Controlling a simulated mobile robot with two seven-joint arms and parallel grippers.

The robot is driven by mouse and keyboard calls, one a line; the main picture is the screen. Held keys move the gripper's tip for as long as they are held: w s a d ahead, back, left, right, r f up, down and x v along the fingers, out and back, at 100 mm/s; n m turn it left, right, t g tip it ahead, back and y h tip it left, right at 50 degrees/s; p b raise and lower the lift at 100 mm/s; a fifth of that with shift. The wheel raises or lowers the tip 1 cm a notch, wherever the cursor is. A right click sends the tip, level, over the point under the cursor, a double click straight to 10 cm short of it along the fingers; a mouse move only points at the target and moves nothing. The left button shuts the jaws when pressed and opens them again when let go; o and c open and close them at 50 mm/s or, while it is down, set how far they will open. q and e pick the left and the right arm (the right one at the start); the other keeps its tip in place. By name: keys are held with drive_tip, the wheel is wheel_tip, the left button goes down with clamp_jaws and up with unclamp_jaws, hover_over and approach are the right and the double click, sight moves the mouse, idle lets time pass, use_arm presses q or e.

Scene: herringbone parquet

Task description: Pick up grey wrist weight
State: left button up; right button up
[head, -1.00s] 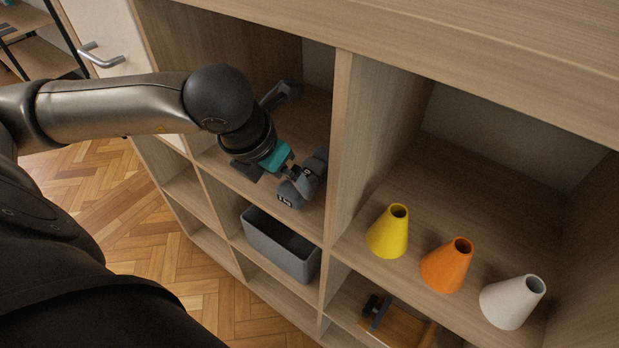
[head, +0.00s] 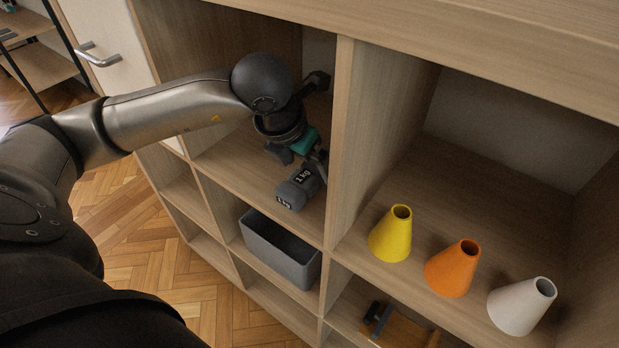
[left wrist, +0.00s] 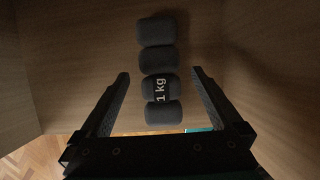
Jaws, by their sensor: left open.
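The grey wrist weight (head: 297,188) lies on the upper left compartment's floor, near its front edge and the upright divider. It is dark grey, lumpy, with white "1 kg" print. In the left wrist view the weight (left wrist: 160,87) shows as a row of rounded segments. My right gripper is not in view.
The upright divider (head: 342,150) stands close right of my left gripper. Yellow (head: 391,236), orange (head: 453,270) and white (head: 519,308) cones stand in the right compartment. A grey bin (head: 279,250) sits below, and a wooden object (head: 399,328) lies at lower right.

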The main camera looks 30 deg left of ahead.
use_arm(q)
drive_tip(key=shift+b+x, duration=0.3)
drive_tip(key=shift+x, duration=1)
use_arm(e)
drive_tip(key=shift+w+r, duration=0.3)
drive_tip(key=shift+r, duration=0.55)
use_arm(q)
clamp_jaws()
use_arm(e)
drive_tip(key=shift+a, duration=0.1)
use_arm(q)
drive_tip(key=shift+w+r, duration=0.1)
drive_tip(key=shift+r, duration=0.05)
